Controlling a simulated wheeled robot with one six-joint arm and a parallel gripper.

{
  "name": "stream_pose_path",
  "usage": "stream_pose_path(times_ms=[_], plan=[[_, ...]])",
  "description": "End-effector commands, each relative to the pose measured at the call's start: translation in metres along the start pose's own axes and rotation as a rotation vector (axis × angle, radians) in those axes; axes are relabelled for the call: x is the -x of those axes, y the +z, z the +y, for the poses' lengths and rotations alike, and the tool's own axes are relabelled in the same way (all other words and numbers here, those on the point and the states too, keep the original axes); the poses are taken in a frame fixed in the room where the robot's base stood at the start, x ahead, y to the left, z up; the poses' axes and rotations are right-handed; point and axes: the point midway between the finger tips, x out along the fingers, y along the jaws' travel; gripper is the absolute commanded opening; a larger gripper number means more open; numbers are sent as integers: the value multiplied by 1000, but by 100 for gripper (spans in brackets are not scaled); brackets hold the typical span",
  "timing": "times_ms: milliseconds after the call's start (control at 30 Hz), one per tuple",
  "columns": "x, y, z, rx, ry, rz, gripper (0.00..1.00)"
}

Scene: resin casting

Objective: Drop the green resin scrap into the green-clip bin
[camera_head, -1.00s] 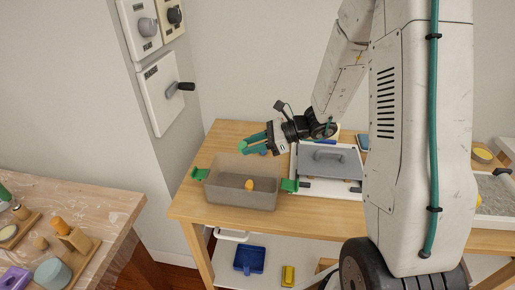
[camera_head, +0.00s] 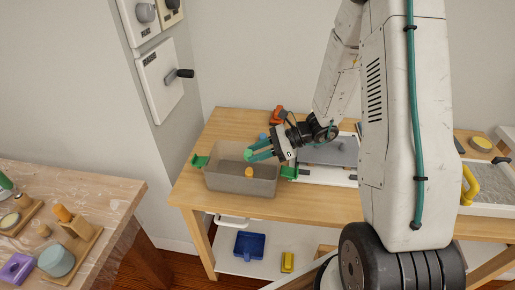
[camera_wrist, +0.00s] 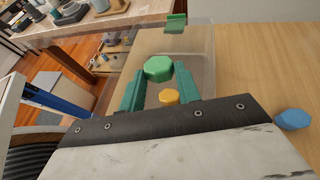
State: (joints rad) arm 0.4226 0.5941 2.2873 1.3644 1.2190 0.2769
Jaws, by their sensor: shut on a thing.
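The green resin scrap (camera_wrist: 158,69) is a faceted green lump between my gripper's fingertips. It also shows in the head view (camera_head: 247,155). My gripper (camera_head: 250,154) has teal fingers, is shut on the scrap and holds it over the bin. The green-clip bin (camera_head: 225,182) is a translucent grey box with green clips on its left and right ends. One clip (camera_wrist: 176,22) shows at the top of the wrist view. An orange scrap (camera_head: 249,172) lies inside the bin, and it shows between my fingers in the wrist view (camera_wrist: 169,96).
A blue scrap (camera_wrist: 293,119) lies on the wooden table (camera_head: 190,190) behind the bin. A grey lidded tray (camera_head: 330,155) stands right of the bin. A red-orange object (camera_head: 277,115) is at the table's back. A cluttered workbench (camera_head: 110,190) stands at left.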

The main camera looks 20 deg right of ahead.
Motion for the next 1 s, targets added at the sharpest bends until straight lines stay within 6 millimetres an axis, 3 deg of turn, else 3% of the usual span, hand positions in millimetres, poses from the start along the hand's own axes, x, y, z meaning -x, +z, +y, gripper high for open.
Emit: stream_pose_path(times_ms=[133, 167, 233, 267, 600, 1000], plan=[[0, 0, 0, 0, 0, 0, 11], [0, 0, 0, 0, 0, 0, 36], [0, 0, 0, 0, 0, 0, 55], [0, 0, 0, 0, 0, 0, 58], [6, 0, 0, 1, -1, 0, 58], [67, 0, -1, 2, -3, 0, 58]])
